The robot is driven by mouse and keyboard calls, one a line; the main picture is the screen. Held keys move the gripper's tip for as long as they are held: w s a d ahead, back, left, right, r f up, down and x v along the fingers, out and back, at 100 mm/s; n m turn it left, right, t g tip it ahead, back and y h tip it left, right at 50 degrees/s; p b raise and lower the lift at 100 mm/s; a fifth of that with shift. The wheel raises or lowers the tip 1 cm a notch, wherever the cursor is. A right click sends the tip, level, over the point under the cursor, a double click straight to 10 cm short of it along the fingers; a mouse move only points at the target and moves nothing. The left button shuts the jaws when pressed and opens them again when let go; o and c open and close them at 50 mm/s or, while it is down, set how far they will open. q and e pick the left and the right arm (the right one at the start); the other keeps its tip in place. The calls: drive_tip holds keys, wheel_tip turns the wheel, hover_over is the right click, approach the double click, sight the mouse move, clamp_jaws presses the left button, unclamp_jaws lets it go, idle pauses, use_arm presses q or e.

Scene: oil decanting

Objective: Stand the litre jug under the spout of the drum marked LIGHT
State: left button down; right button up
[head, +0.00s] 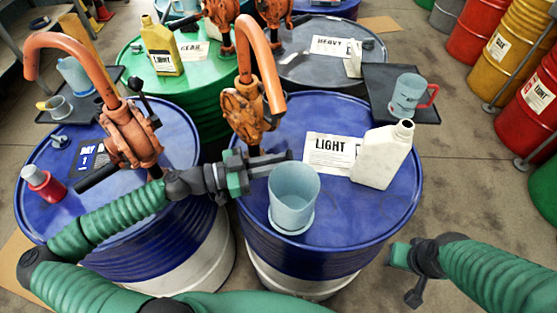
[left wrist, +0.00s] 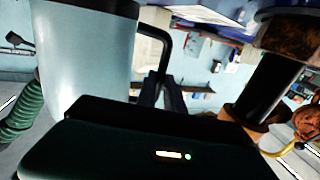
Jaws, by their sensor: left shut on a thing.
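The LIGHT drum (head: 385,212) is blue, with a white label (head: 330,153) on its top. Its rusty orange pump (head: 246,108) has a curved spout (head: 275,100) pointing down. A light blue-grey jug (head: 293,192) is upright over the front of the drum top, nearer me than the spout tip. I cannot tell if its base touches the drum. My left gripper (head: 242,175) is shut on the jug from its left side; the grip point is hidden. The jug's wall fills the left of the left wrist view (left wrist: 88,55). My right gripper (head: 402,262) is off the drum's front right, holding nothing visible.
A white bottle (head: 383,156) stands right of the jug. A red-handled measure (head: 407,95) sits on a dark side tray (head: 375,75). Another blue drum with a pump (head: 122,132) and a red-and-white item (head: 43,183) is at left. Green and grey drums stand behind.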

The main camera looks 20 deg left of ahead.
use_arm(q)
drive_tip(key=shift+w+a+f, duration=0.25)
drive_tip(key=shift+w+f, duration=0.3)
drive_tip(key=shift+w, duration=0.25)
drive_tip(key=shift+w+a+f, duration=0.2)
drive_tip(key=shift+w+f, duration=0.3)
drive_tip(key=shift+w, duration=0.3)
drive_tip(key=shift+s+f+b, duration=0.15)
drive_tip(key=shift+f+b, duration=0.1)
drive_tip(key=shift+b, duration=0.15)
drive_tip(key=c, duration=1.5)
unclamp_jaws()
drive_tip(key=shift+o, duration=0.2)
drive_tip(key=shift+r, duration=0.1)
